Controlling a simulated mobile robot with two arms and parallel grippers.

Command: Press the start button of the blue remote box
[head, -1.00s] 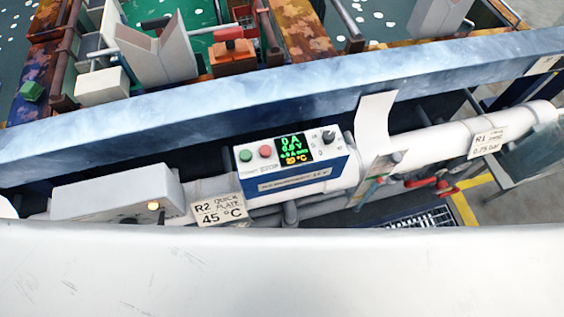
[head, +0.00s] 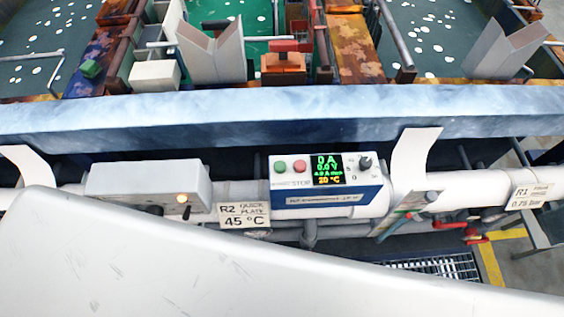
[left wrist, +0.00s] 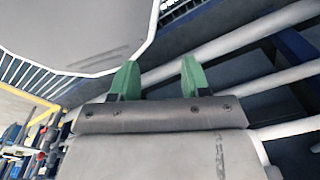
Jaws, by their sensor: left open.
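The blue remote box (head: 323,200) has a blue front edge and a light top panel, and sits on the white pipe below the tank rim in the head view. On its panel are a green button (head: 280,167), a red button (head: 299,166) beside it, a lit display (head: 327,170) reading 0 A and 20 °C, and a black knob (head: 365,162). The box is not in that view.
A grey box (head: 148,183) with a lit lamp stands left of the R2 45 °C sign (head: 245,215). A white curved plate (head: 414,165) rises right of the remote box. The blue tank rim (head: 230,118) runs behind. White pipes (left wrist: 240,38) cross near my left gripper.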

